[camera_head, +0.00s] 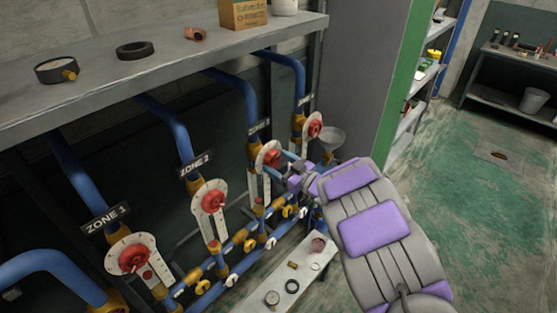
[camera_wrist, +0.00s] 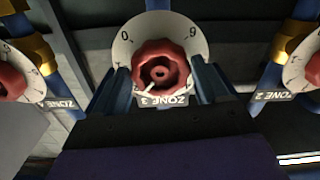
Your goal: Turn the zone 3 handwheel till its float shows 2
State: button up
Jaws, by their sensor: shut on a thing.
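The zone 3 handwheel (camera_head: 269,156) is a red knob on a round white dial, third along the row in the head view. In the wrist view the red handwheel (camera_wrist: 160,66) sits between my two fingers, above the "ZONE 3" label (camera_wrist: 167,100). My gripper (camera_wrist: 162,82) is shut on it, one finger on each side; it also shows in the head view (camera_head: 283,164). The white dial (camera_wrist: 193,37) behind the wheel shows numerals, with a "0" at upper left. A pale gauge strip (camera_head: 266,187) hangs below the dial; I cannot read its float.
The zone 2 handwheel (camera_head: 213,201) and zone 1 handwheel (camera_head: 133,258) are to the left; another red handwheel (camera_head: 315,129) is beyond. Blue pipes with yellow fittings run below. A low bench (camera_head: 255,295) holds small parts. A grey shelf (camera_head: 165,75) overhangs the row. Green floor (camera_head: 480,220) is open at right.

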jog(key=shift+s+f+m+p, duration=0.1)
jog(key=shift+f+m+p, duration=0.2)
jog(key=shift+r+m+p, duration=0.15)
jog(key=shift+m+p, duration=0.15)
jog(key=shift+p, duration=0.6)
jog(key=o, duration=1)
jog(key=shift+o, duration=0.2)
jog(key=v, duration=0.7)
jog(key=shift+d+r, duration=0.1)
